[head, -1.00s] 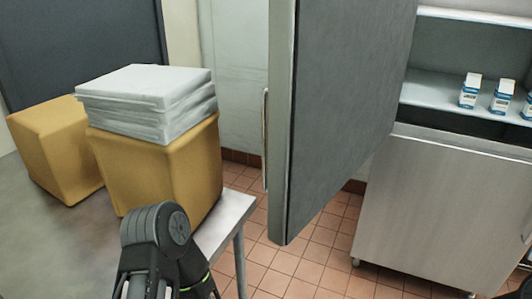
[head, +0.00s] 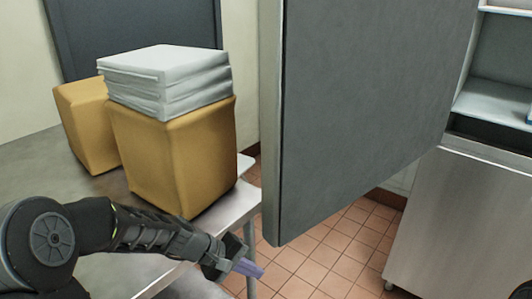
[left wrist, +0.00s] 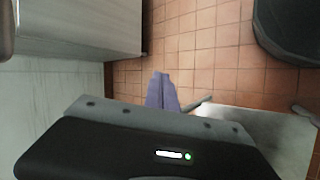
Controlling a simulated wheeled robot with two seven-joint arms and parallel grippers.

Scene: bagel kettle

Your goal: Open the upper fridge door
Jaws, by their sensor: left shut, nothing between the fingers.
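The upper fridge door (head: 365,115) stands swung open in the middle of the head view. Its broad grey panel faces right and its narrow edge faces me. The fridge (head: 460,215) is at the right, with its shelved upper compartment exposed and its steel lower front closed. My left gripper (head: 248,267) is below and left of the door's lower corner, apart from it. Its purple fingers are shut and empty, and they also show in the left wrist view (left wrist: 162,92) over the tiled floor. My right gripper is not in view.
The tiled floor (head: 330,245) under the door is free. A shelf (head: 495,103) shows inside the fridge.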

